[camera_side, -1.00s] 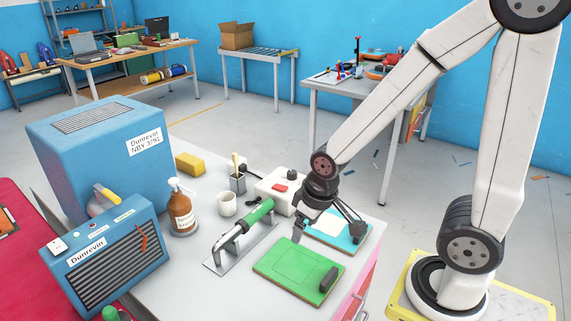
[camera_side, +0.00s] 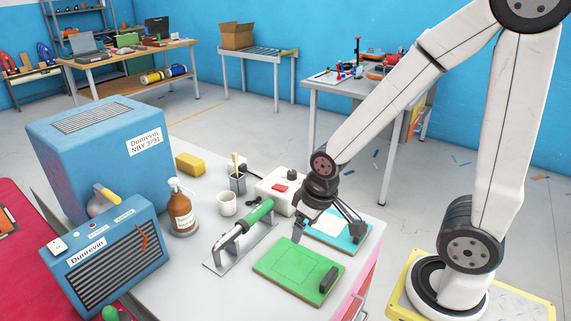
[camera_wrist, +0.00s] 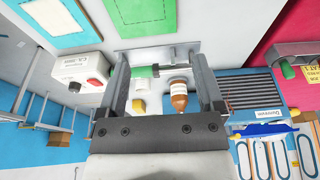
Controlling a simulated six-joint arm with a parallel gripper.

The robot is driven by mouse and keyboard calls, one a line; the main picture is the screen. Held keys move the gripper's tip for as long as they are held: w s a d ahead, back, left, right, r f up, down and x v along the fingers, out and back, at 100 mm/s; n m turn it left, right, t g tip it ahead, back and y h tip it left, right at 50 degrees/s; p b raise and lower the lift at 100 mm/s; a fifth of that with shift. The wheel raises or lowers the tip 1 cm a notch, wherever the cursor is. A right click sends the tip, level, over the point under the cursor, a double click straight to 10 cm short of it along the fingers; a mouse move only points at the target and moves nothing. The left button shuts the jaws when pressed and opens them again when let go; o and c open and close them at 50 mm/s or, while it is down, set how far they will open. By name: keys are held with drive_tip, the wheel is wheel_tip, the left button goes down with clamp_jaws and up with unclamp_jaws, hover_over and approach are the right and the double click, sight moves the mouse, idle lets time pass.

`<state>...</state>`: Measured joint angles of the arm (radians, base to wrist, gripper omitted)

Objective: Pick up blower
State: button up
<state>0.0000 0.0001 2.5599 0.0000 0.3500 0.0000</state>
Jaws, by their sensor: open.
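The blower (camera_side: 262,212) has a green handle and a bent silver nozzle. It rests on a flat metal stand (camera_side: 217,262) on the grey bench. In the wrist view its green handle (camera_wrist: 146,71) shows between my fingers, close to the left one. My gripper (camera_side: 327,234) is open and empty. In the side view it hangs to the right of the blower, by the green and teal boards, apart from the handle. My gripper also shows in the wrist view (camera_wrist: 159,62), fingers spread wide.
A green board (camera_side: 290,272) with a dark block and a teal board (camera_side: 352,242) lie at the right. A white control box (camera_side: 272,192), white mug (camera_side: 226,205), brown pump bottle (camera_side: 181,212) and blue machines (camera_side: 90,150) stand around the blower.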

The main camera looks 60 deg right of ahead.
drive_tip(key=shift+o, duration=0.6)
drive_tip(key=shift+w, duration=0.15)
drive_tip(key=n+g, duration=0.2)
drive_tip(key=n, duration=1.5)
hover_over(250, 224)
drive_tip(key=w+d, duration=0.1)
wheel_tip(250, 224, down, 8)
drive_tip(key=shift+w+f, duration=0.1)
drive_tip(key=shift+f, duration=0.1)
drive_tip(key=shift+w+d+f+n+g, duration=0.2)
drive_tip(key=shift+w+f+n+g, duration=0.15)
drive_tip(key=shift+n, duration=0.15)
drive_tip(key=shift+d+f, duration=0.15)
drive_tip(key=shift+f, duration=1.8)
drive_tip(key=shift+d+f, duration=0.1)
drive_tip(key=shift+f, duration=1.85)
